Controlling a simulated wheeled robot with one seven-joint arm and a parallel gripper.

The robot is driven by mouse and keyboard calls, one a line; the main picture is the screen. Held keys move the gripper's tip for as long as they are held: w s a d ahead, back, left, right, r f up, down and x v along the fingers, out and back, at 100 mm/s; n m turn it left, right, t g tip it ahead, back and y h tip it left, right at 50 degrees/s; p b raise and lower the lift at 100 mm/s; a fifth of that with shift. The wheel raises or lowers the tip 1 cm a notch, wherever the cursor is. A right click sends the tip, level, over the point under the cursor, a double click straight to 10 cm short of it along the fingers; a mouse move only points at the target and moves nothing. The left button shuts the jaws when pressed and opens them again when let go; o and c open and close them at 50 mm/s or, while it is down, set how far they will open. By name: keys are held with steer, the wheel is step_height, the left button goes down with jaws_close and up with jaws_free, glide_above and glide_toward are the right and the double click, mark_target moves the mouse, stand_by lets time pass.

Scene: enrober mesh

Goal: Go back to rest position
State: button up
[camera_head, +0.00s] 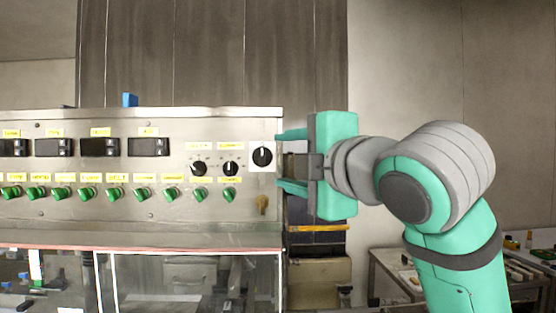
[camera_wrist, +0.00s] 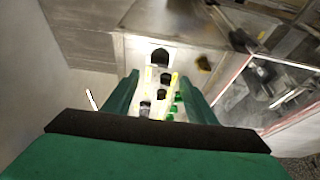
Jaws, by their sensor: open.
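My gripper (camera_head: 291,161) is at the right end of the metal control panel (camera_head: 100,222) in the head view. Its two green fingers are apart, with nothing seen between them, and they point left toward the panel. A black rotary knob on a white plate (camera_head: 262,156) is just left of the fingertips. In the wrist view, my gripper (camera_wrist: 160,88) frames the panel face, with the black knob (camera_wrist: 160,56) beyond the fingertips. Whether the fingers touch the panel cannot be told.
The panel carries two smaller black knobs (camera_head: 230,168), a row of green knobs (camera_head: 116,193) and dark displays (camera_head: 100,147). Glass covers (camera_head: 190,285) are below. A table (camera_head: 395,270) with small items stands at the lower right. Wall space at upper right is clear.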

steer(key=shift+v, duration=0.85)
